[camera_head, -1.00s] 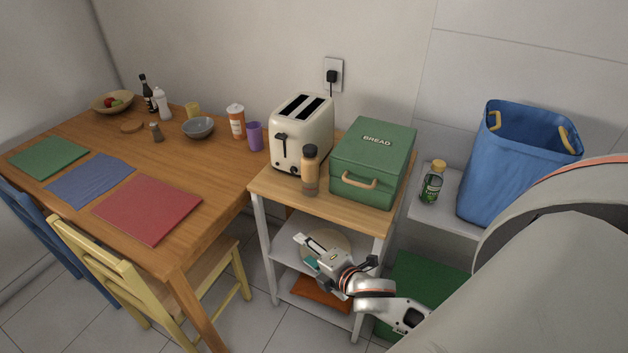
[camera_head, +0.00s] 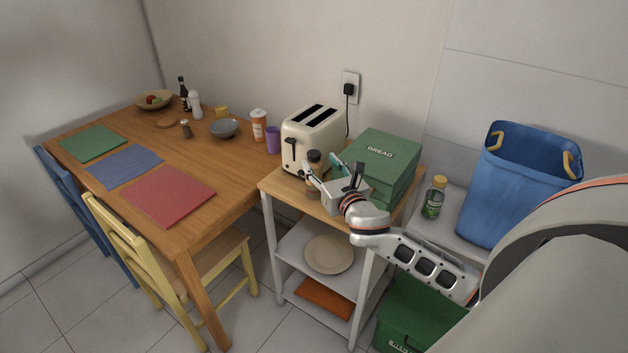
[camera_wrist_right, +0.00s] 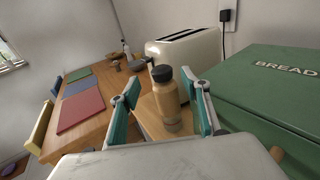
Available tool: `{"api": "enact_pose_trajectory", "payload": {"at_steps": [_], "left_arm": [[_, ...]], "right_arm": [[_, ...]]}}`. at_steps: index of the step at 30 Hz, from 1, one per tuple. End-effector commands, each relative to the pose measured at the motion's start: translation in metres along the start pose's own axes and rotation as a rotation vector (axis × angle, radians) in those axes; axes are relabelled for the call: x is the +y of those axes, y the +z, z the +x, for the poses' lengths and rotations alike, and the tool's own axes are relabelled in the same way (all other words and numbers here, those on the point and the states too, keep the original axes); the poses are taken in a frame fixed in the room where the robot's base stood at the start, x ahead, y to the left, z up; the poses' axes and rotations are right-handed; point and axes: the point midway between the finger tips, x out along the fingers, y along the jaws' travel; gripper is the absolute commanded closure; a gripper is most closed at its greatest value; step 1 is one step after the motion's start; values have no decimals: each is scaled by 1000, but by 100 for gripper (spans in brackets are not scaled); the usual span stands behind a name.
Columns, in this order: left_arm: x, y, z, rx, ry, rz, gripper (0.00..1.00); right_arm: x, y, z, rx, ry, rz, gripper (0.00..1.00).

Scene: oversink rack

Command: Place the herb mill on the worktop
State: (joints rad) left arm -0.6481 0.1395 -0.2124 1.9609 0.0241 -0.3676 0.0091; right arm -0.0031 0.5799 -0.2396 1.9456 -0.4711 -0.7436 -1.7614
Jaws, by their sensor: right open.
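The herb mill appears to be the tan bottle-shaped mill with a dark cap (camera_head: 313,157). It stands upright on the wooden top of the small shelf unit (camera_head: 274,185), in front of the toaster. The right wrist view shows the mill (camera_wrist_right: 166,106) between two teal-padded fingers, with a gap on each side. My right gripper (camera_head: 323,166) is open and empty at the mill, partly hiding its body in the head view. I cannot tell how far the fingertips reach past it. My left gripper is not in view.
The cream toaster (camera_head: 310,137) stands behind the mill and the green bread box (camera_head: 378,165) close on its right. A yellow-capped green jar (camera_head: 434,198) and blue bin (camera_head: 525,185) are further right. The dining table (camera_head: 200,160) is at left.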

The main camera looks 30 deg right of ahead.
Motion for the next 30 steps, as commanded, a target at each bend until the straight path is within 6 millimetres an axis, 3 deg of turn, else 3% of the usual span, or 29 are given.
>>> {"api": "enact_pose_trajectory", "payload": {"at_steps": [13, 23, 29, 30], "left_arm": [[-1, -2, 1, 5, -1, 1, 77], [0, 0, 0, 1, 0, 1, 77], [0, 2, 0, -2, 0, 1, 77], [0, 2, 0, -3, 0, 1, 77]], "right_arm": [[-2, 0, 55, 0, -1, 6, 53], [-2, -1, 63, 2, 1, 5, 53], [-2, -1, 63, 2, 1, 5, 100], [-2, -1, 63, 2, 1, 5, 100]]}}
